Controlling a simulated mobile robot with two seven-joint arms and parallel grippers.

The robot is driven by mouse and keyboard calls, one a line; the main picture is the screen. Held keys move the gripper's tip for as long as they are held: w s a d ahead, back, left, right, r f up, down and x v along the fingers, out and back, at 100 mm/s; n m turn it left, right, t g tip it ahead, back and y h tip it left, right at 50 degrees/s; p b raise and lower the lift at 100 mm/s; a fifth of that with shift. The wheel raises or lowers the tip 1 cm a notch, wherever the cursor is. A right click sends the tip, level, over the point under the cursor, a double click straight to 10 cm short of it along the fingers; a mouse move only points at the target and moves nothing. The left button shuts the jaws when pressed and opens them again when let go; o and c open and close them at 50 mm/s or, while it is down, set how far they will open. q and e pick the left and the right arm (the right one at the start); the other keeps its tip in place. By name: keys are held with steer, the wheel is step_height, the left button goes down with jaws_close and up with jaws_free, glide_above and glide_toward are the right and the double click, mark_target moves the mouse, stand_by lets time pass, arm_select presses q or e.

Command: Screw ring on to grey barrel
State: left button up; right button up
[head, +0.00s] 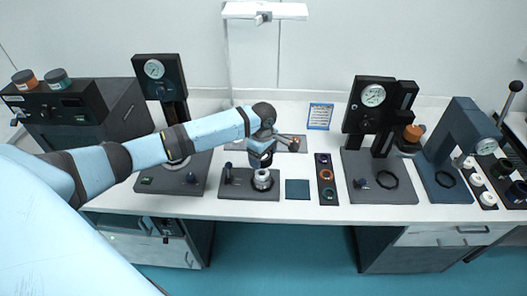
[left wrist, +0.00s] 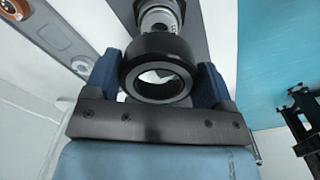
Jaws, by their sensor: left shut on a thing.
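The grey barrel (head: 262,181) stands upright on a dark base plate (head: 235,190) near the front of the bench. Its metal end also shows at the top of the left wrist view (left wrist: 158,18). My left gripper (head: 262,150) is just above the barrel, its blue fingers shut on the sides of a black ring (left wrist: 157,48). The ring also shows dark under the gripper in the head view (head: 261,161). From these views I cannot tell whether ring and barrel touch. My right gripper is not in view.
A blue-grey square mat (head: 297,189) and a dark strip holding several rings (head: 322,160) lie to the right. Gauge stands rise at left (head: 160,75) and right (head: 372,105). A blue press (head: 460,130) stands farther right. Bare white bench shows along the front edge.

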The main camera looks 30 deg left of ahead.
mark_target(263, 173)
arm_select(q)
steer(key=shift+f, duration=0.4)
steer(key=shift+f+b, duration=0.45)
steer(key=shift+f, duration=0.25)
steer(key=shift+f+b, duration=0.75)
steer(key=shift+b, duration=0.2)
steer(key=shift+f+b, duration=0.4)
steer(key=shift+b, duration=0.15)
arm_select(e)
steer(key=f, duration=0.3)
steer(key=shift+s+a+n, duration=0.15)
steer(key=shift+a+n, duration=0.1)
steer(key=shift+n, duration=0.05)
arm_select(q)
steer(key=shift+r, duration=0.1)
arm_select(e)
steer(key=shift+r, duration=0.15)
arm_select(q)
steer(key=shift+f+p, duration=0.35)
steer(key=shift+f, duration=0.35)
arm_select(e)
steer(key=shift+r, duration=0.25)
arm_select(q)
steer(key=shift+p, duration=0.65)
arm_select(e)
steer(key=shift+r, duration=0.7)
arm_select(q)
steer(key=shift+f, duration=0.9)
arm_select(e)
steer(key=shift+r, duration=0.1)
